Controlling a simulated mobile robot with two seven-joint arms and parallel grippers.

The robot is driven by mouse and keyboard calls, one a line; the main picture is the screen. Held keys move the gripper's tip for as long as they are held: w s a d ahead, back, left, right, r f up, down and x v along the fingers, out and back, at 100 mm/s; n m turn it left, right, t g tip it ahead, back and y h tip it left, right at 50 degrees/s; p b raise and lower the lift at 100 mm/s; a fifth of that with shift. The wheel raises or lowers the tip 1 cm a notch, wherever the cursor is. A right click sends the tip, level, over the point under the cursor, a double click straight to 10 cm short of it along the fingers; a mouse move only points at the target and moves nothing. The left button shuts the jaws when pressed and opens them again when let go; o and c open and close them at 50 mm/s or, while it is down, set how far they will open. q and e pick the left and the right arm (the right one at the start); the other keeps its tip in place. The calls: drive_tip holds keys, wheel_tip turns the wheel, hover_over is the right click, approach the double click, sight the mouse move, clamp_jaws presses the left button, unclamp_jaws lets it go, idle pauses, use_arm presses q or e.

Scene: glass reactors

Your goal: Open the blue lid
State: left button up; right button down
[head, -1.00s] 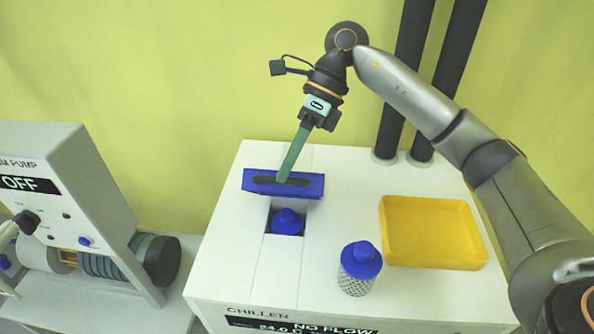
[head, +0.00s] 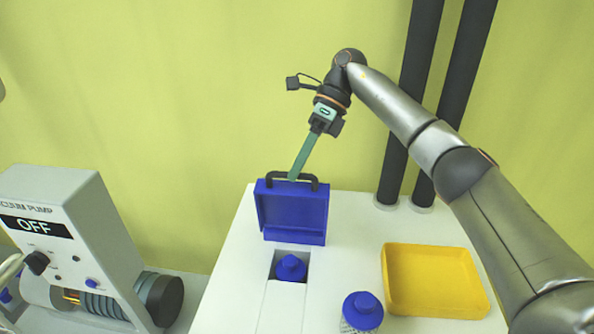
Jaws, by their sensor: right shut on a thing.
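The blue lid (head: 293,213) stands upright at the back edge of a square opening in the top of the white chiller (head: 232,290). Its hollow underside faces me, and its black handle (head: 314,182) is at the top. My right gripper (head: 293,177) has long green fingers and is shut on the handle. Inside the opening sits a blue-capped thing (head: 290,268), mostly hidden below the rim. My left gripper is not in view.
A yellow tray (head: 389,285) lies on the chiller at the right. A blue-capped bottle (head: 362,309) stands in front of it, cut by the bottom edge. A grey vacuum pump (head: 75,205) reading OFF stands at the left.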

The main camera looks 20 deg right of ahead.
sight(291, 183)
drive_tip(key=shift+w+d+f+g, duration=0.3)
drive_tip(key=shift+w+d+f, duration=0.1)
drive_tip(key=shift+f, duration=0.2)
drive_tip(key=shift+w+d, duration=0.5)
drive_tip(key=shift+w, duration=0.35)
drive_tip(key=shift+w+d, duration=0.15)
drive_tip(key=c, duration=1)
unclamp_jaws()
drive_tip(key=shift+w, duration=0.15)
drive_tip(key=shift+o, duration=0.8)
